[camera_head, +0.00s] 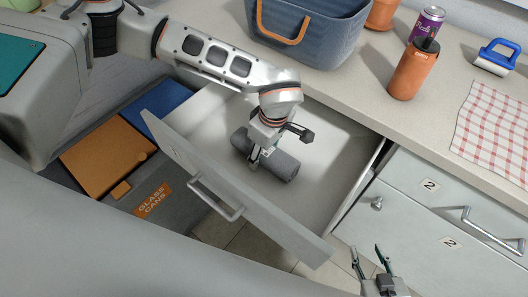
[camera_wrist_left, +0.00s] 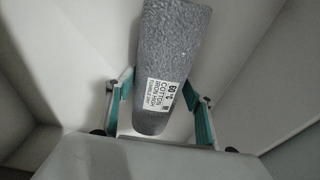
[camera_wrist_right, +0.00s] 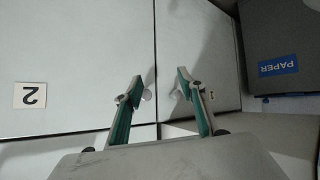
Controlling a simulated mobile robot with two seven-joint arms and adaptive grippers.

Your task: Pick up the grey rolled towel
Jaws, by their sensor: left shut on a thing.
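The grey rolled towel (camera_head: 284,167) lies in the open drawer (camera_head: 340,135), seen in the head view. In the left wrist view the towel (camera_wrist_left: 175,45) runs up the picture, with a white printed label near its lower end. My left gripper (camera_head: 278,149) is down in the drawer, with one finger on each side of the roll, shut on it. My right gripper (camera_head: 370,262) is at the bottom right of the head view, in front of the cabinet. It is open and empty in the right wrist view (camera_wrist_right: 158,82).
The drawer front with its bar handle (camera_head: 215,198) stands on the near side. On the counter are a blue-grey basket (camera_head: 315,35), an orange bottle (camera_head: 413,72), a purple can (camera_head: 428,22), a blue-handled brush (camera_head: 497,57) and a checked cloth (camera_head: 497,130). Orange- and blue-topped bins (camera_head: 105,155) stand left.

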